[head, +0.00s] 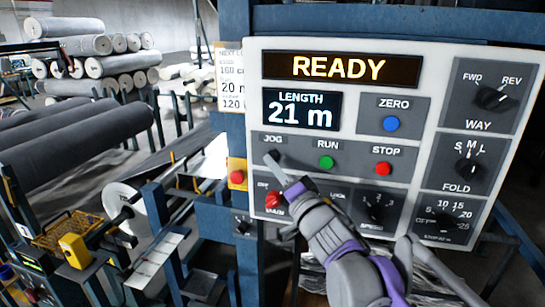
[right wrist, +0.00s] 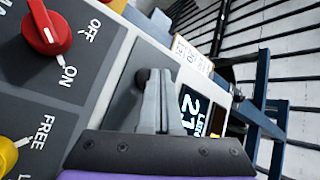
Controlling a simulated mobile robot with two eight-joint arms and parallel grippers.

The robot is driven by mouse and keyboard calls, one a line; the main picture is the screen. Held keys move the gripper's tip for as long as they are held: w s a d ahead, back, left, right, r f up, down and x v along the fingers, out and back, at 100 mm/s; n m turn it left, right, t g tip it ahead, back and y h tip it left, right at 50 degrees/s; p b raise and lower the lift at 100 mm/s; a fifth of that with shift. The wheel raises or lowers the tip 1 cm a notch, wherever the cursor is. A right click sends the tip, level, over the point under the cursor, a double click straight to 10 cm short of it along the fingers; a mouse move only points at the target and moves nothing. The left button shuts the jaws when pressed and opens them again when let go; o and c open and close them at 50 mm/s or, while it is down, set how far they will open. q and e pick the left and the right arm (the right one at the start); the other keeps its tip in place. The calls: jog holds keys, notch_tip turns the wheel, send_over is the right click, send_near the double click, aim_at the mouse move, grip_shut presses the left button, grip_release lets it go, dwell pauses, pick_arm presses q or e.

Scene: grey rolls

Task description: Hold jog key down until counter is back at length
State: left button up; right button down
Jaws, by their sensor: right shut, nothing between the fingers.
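The control panel (head: 347,203) shows READY on its top display (head: 342,68). The length counter (head: 300,109) reads 21 m, and part of it shows in the right wrist view (right wrist: 192,112). The dark jog key (right wrist: 142,76) is under the JOG label. My right gripper (head: 274,160) is shut and empty, with its grey fingertips at the jog key and partly covering it. In the right wrist view its fingers (right wrist: 158,88) reach the key and appear to touch it; whether the key is pressed in cannot be told. My left gripper is not in view.
A green RUN button (head: 326,162), a red STOP button (head: 383,168) and a blue ZERO button (head: 391,124) are nearby. The WAY knob (head: 493,97) is at upper right. A partly hidden paper note (head: 231,75) shows "20 m". Grey rolls (head: 85,137) lie at left.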

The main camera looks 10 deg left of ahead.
jog(key=shift+w, duration=0.2)
dwell(0.5)
jog(key=shift+w, duration=0.3)
jog(key=shift+w, duration=0.4)
dwell(0.6)
jog(key=shift+s, duration=0.15)
dwell(2.7)
jog(key=shift+s, duration=0.75)
jog(key=shift+s+a, duration=0.1)
jog(key=shift+s, duration=2.35)
